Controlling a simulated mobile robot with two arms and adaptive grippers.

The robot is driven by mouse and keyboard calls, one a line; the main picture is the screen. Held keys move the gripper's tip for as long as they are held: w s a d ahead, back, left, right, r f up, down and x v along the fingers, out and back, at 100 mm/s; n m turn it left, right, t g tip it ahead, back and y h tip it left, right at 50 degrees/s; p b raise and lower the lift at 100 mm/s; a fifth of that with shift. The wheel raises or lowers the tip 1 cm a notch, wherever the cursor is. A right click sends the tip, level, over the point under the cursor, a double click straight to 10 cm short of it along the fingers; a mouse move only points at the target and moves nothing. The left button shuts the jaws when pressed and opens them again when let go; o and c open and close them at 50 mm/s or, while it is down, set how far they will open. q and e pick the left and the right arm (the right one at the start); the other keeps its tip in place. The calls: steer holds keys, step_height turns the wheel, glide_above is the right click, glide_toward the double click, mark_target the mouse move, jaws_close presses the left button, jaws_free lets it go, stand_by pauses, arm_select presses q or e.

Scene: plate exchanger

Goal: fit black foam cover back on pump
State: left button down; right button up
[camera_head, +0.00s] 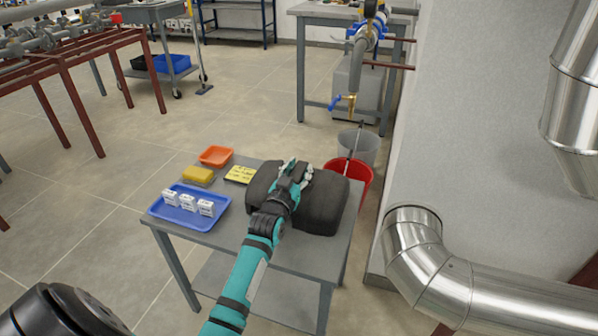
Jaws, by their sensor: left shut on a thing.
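The black foam cover (323,203) lies on the small grey table, a thick dark block with a raised, rounded shape. My left gripper (293,173) is over its top middle, shut on the cover. The arm and gripper hide part of the cover's middle, and the fingertips are too small to make out. A blue and grey fitting with pipework (368,35) stands over the back bench; I cannot tell whether it is the pump. My right gripper is not in view.
The grey table (285,255) also holds a blue tray (182,220) with white boxes, a yellow sponge (198,175), an orange tray (216,156) and a yellow note (241,174). Behind it stand a red bucket (361,174) and a grey bin (368,146). Silver ducting (440,275) is at right.

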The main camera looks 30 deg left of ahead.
arm_select(q)
steer(key=c, duration=0.9)
jaws_free()
steer(key=shift+f, duration=0.1)
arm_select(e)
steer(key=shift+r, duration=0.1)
arm_select(q)
steer(key=shift+s+d, duration=0.1)
steer(key=shift+s, duration=0.15)
steer(key=p+v, duration=0.2)
steer(key=v, duration=0.9)
steer(key=shift+s, duration=0.25)
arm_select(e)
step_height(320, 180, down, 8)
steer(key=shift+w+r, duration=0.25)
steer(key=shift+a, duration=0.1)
